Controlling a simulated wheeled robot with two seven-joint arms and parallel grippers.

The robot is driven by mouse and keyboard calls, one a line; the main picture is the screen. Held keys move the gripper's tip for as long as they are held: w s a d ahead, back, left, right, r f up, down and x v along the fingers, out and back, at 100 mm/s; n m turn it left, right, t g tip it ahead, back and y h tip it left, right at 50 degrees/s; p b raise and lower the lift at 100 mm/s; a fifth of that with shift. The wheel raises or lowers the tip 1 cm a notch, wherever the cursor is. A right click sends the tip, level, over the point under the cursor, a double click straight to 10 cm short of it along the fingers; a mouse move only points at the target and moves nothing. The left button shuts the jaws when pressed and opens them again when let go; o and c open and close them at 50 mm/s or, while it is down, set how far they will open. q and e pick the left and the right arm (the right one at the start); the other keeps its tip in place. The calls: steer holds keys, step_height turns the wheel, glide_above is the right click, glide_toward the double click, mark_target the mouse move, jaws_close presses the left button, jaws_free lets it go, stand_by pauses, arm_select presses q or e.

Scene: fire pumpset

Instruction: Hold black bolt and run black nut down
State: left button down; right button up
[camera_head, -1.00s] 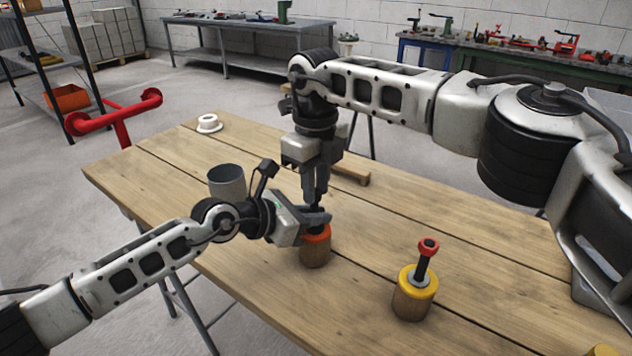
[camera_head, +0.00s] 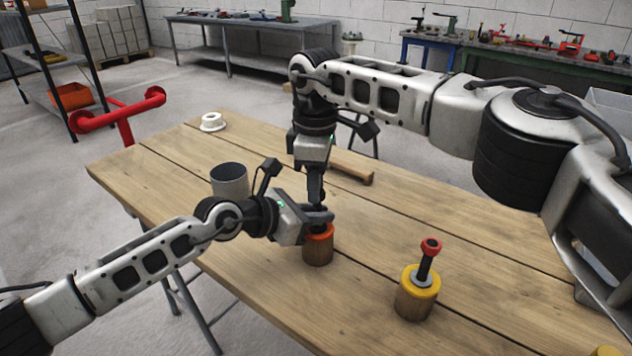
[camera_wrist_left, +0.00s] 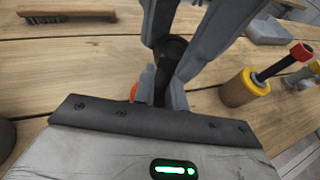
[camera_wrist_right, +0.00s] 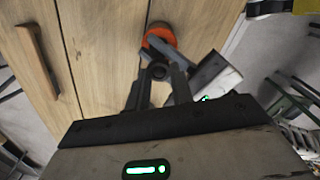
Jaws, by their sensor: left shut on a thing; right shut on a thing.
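A round wooden block with an orange top (camera_head: 318,250) stands on the table, and a black bolt (camera_wrist_left: 160,82) rises from it. My left gripper (camera_head: 318,216) comes in from the left and is shut on the bolt just above the orange top. My right gripper (camera_head: 316,196) points straight down over the same bolt. It is shut on the black nut (camera_wrist_left: 172,47), which also shows between its fingers in the right wrist view (camera_wrist_right: 158,71). In the head view the fingers hide the nut and most of the bolt. How far down the nut sits cannot be told.
A yellow-topped wooden block (camera_head: 415,296) with a red-headed bolt (camera_head: 430,248) stands to the right. A grey cup (camera_head: 229,180) is behind my left wrist. A brush (camera_wrist_left: 68,15) and a white flanged piece (camera_head: 212,122) lie farther back. The table's front middle is clear.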

steer(key=m, duration=0.3)
steer(key=shift+m, duration=0.3)
steer(key=o, duration=1)
steer(key=shift+r, duration=2.3)
steer(key=shift+c, duration=0.3)
